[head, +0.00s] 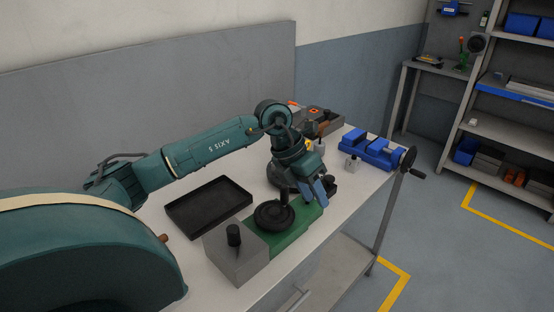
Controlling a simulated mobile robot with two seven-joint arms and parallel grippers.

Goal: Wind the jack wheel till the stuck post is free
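The jack wheel (268,216) is a black handwheel with an upright knob, lying flat on a green base (295,226) on the bench. Beside it, a grey block (237,262) bears a short black post (233,236), which looks upright; whether it is stuck cannot be seen. My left gripper (320,192), with blue fingers, hangs over the far right end of the green base. It is to the right of the wheel and apart from its knob. Its fingers look spread, with nothing seen between them. My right gripper is out of view.
A black tray (208,207) lies left of the wheel. A blue vise (370,150) with a crank stands at the bench's far right end. A grey bin (322,118) with small parts is behind my gripper.

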